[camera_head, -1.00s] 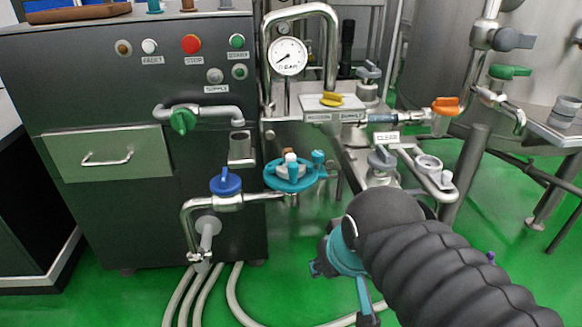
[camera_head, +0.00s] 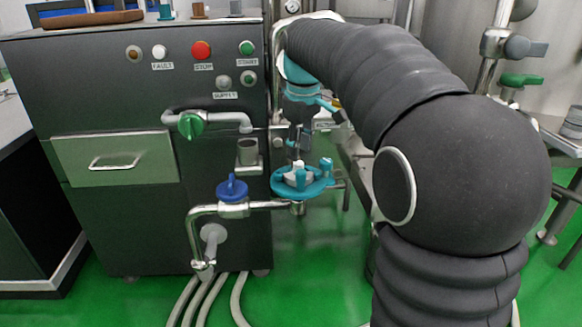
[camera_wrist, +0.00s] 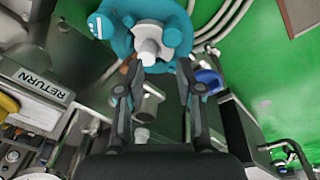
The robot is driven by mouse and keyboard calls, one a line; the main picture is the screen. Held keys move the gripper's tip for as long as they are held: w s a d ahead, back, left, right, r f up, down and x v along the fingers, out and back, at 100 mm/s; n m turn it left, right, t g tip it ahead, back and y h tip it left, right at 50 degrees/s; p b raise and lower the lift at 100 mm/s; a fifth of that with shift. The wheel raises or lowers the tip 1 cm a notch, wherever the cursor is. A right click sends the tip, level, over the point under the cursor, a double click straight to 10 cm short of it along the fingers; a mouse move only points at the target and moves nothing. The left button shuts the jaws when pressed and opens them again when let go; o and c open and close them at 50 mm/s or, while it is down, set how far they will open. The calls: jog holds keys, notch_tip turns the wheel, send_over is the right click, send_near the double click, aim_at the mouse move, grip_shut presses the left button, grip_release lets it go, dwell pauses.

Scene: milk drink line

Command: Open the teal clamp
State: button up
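The teal clamp (camera_head: 287,189) sits at the right end of the metal pipe, below my gripper. It has a pale knob (camera_head: 298,168) in its middle and a raised teal part at its right. In the wrist view the teal clamp (camera_wrist: 172,22) fills the top middle, with the pale knob (camera_wrist: 148,42) just beyond my fingertips. My gripper (camera_head: 298,150) points down over the clamp. In the wrist view my gripper (camera_wrist: 158,68) is open, its two dark fingers apart with nothing held. I cannot tell whether a fingertip touches the knob.
A blue-handled valve (camera_head: 232,187) is on the same pipe, to the left. A green-handled valve (camera_head: 191,125) and a metal cup (camera_head: 247,152) are on the dark cabinet (camera_head: 120,225). A RETURN plate (camera_wrist: 38,80) shows at left in the wrist view. Hoses lie on the green floor.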

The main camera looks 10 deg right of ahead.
aim_at(301, 171)
notch_tip(301, 171, up, 8)
jog(key=s+n+g, duration=0.2)
jog(key=n, duration=0.7)
jog(key=f+b, duration=0.3)
jog(key=f, duration=1.1)
jog(key=shift+w, duration=0.2)
grip_shut()
